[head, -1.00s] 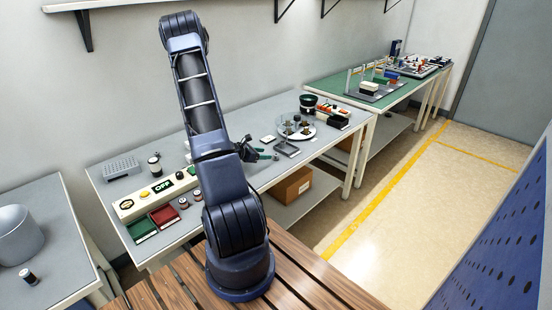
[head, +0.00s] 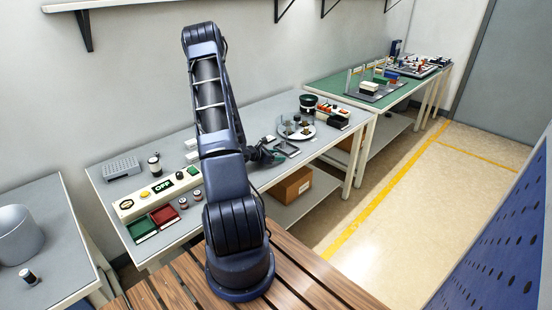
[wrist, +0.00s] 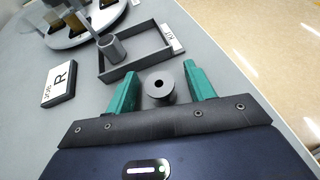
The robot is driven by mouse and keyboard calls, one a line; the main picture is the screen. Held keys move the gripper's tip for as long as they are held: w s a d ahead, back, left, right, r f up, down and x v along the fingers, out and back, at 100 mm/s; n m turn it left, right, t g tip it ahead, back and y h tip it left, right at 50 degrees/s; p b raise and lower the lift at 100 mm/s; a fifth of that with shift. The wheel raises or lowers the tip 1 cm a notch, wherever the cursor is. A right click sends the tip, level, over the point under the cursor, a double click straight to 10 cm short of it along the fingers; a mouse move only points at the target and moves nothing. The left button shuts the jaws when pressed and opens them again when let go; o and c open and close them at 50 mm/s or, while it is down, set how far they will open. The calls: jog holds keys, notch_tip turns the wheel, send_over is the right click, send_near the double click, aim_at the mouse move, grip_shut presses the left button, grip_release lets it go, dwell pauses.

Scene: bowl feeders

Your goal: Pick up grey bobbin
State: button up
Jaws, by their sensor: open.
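A grey bobbin (wrist: 158,92) with a dark centre hole shows in the wrist view, end-on, between the two teal fingers of my gripper (wrist: 160,76). The fingers are open, one on each side of it, with visible gaps. I cannot tell how far its height is from the fingertips. In the head view my gripper (head: 270,156) is over the front part of the grey bench (head: 237,122), and the bobbin does not show clearly there.
A dark shallow tray (wrist: 122,74) labelled KIT lies just beyond the bobbin, with a grey cylinder (wrist: 111,49) in it. A round plate (head: 298,133) with posts stands behind. Switches (head: 162,187) and red and green bins (head: 164,214) are further left.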

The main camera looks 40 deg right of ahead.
aim_at(276, 154)
jog(key=shift+c, duration=0.2)
jog(key=c, duration=1)
notch_tip(276, 154, up, 20)
